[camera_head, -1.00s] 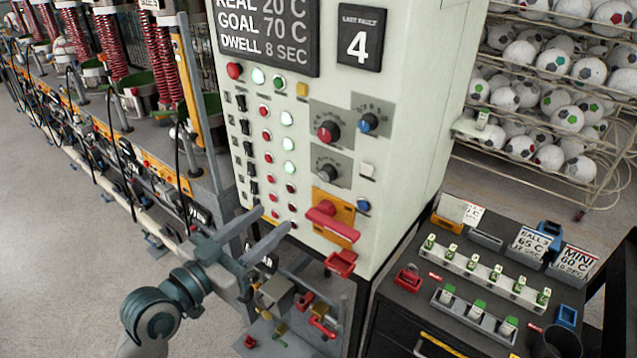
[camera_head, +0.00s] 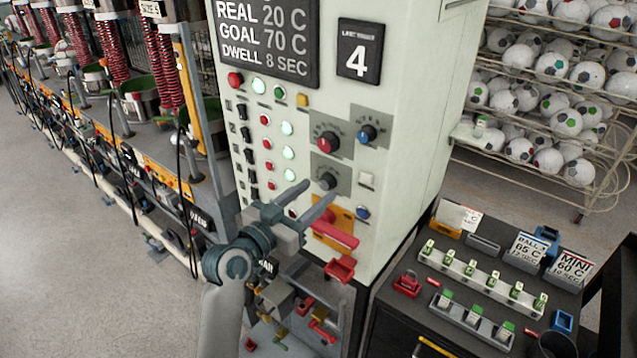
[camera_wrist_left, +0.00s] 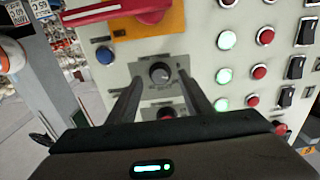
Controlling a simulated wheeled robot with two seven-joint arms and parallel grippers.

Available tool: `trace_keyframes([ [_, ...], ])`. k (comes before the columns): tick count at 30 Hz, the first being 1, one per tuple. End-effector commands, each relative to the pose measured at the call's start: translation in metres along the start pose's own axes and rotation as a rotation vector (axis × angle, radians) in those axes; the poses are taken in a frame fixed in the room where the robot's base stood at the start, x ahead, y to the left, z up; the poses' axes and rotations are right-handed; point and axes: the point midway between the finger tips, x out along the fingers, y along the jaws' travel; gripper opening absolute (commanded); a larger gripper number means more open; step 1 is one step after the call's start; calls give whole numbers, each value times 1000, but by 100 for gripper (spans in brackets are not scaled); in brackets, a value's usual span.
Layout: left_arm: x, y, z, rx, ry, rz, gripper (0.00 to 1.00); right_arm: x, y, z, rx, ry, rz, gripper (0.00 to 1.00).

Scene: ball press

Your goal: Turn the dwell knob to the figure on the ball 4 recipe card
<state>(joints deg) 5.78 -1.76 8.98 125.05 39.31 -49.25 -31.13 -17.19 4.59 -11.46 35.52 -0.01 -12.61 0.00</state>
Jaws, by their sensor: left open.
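My left gripper (camera_head: 316,190) is open in front of the control cabinet, fingers pointing at its panel. A black knob (camera_head: 327,181) on a grey plate is just beyond the fingertips. In the wrist view this black knob (camera_wrist_left: 160,72) appears between the two open fingers, with no visible grip on it. A red knob (camera_head: 328,140) sits above it, and a blue knob (camera_head: 367,133) above right. Their labels are too small to read. The display (camera_head: 265,40) reads real 20 C, goal 70 C, dwell 8 sec. A recipe card (camera_head: 530,248) shows 65 C; its ball number is unclear.
A red handle (camera_head: 335,230) on an orange plate projects just below the black knob. Lit buttons and black switches (camera_head: 245,133) line the panel's left. A card marked MINI (camera_head: 572,266) stands at right beside a rack (camera_head: 480,272). A sign (camera_head: 359,50) shows 4.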

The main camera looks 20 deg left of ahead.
Motion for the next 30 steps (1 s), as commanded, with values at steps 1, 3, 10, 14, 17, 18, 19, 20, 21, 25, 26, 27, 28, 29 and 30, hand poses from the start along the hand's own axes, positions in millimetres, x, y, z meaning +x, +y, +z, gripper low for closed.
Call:
trace_keyframes([
  [1,7,0,-3,-3,0,0,46,-5,0,0,0,0,0,0],
  [3,14,0,-1,-3,-1,0,46,-8,0,-1,0,0,0,0],
  [10,24,0,0,0,0,0,46,-10,0,-1,0,0,0,0],
  [14,24,0,0,1,0,0,46,-10,0,-1,0,0,0,0],
  [17,24,0,0,0,0,0,46,-10,0,-1,0,0,0,0],
  [18,24,0,0,0,0,0,43,-10,0,-1,0,0,0,0],
  [19,24,0,0,0,0,0,36,-10,0,-1,0,0,0,0],
  [20,24,0,0,0,0,0,29,-10,0,-1,0,0,0,0],
  [21,24,0,0,0,0,0,19,-10,0,-1,0,0,0,0],
  [25,24,0,0,0,0,0,5,-10,0,-1,0,0,0,0],
  [26,24,0,0,0,0,0,5,-10,0,-1,0,0,0,0],
  [27,24,0,0,-1,0,0,5,-10,0,-1,0,0,0,0],
  [28,24,0,0,-2,0,0,5,-10,0,-1,0,0,0,0],
  [29,24,0,0,-4,0,0,5,-10,0,-1,0,0,0,0],
  [30,24,0,0,-9,0,0,5,-10,0,-1,0,0,0,0],
])
